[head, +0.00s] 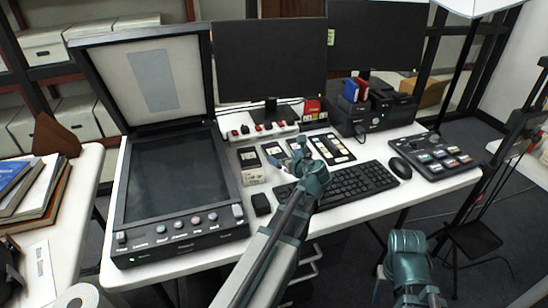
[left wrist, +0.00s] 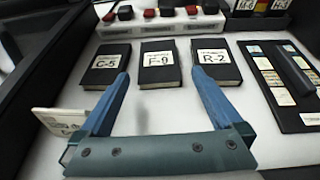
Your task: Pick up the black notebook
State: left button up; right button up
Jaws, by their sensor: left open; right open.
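Three small black notebooks or book-like blocks lie in a row on the white desk. In the left wrist view their labels read C-5 (left wrist: 107,75), F-9 (left wrist: 158,78) and R-2 (left wrist: 215,75). I cannot tell which one the task means. A larger black labelled panel (left wrist: 285,85) lies to their right; it also shows in the head view (head: 332,149). My left gripper (left wrist: 160,73) is open and empty, its fingers pointing at the row with the F-9 one between them in the picture. It also shows in the head view (head: 300,152), partly covering the row.
A black scanner (head: 178,185) with raised lid stands on the left. A keyboard (head: 350,183), mouse (head: 400,168) and control pad (head: 438,155) lie on the right. A power strip (head: 262,131) and monitors (head: 270,62) stand behind. A small black block (head: 261,204) sits near the front.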

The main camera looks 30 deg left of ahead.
aim_at(275, 152)
pick_arm(q)
jog(key=shift+x, duration=1.1)
jog(key=b+x, duration=0.2)
jog(key=x, duration=0.3)
jog(key=shift+a+f+b, duration=0.15)
jog(key=shift+f+b, duration=0.15)
jog(key=shift+b, duration=0.1)
jog(key=shift+s+r, duration=0.1)
jog(key=c, duration=1.2)
